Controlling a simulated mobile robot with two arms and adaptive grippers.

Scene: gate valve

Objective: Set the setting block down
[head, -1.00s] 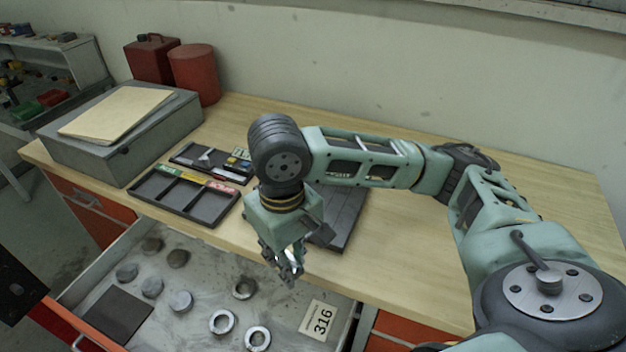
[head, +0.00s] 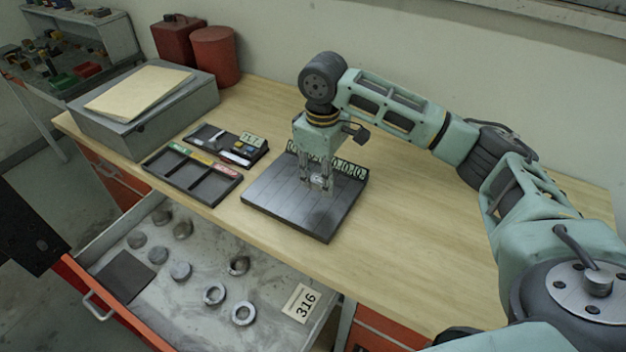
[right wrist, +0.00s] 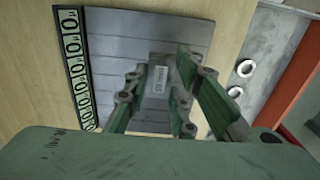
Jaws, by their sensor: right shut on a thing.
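My right gripper (head: 319,184) is shut on the setting block (head: 322,181), a small pale grey piece low between the fingers. In the right wrist view the block (right wrist: 158,82) shows a white label with dark marks between the green-grey fingers (right wrist: 160,98). The gripper points down over the dark grooved plate (head: 285,208), near its middle to back part. The plate (right wrist: 115,35) fills much of the right wrist view behind the block. I cannot tell whether the block touches the plate. My left gripper is not in view.
A numbered strip (head: 350,169) runs along the plate's back edge. Left of it lie a three-part tray (head: 188,190) and a smaller tray (head: 262,150). An open drawer (head: 205,250) holds several rings and discs. The bench (head: 420,240) right of the plate is clear.

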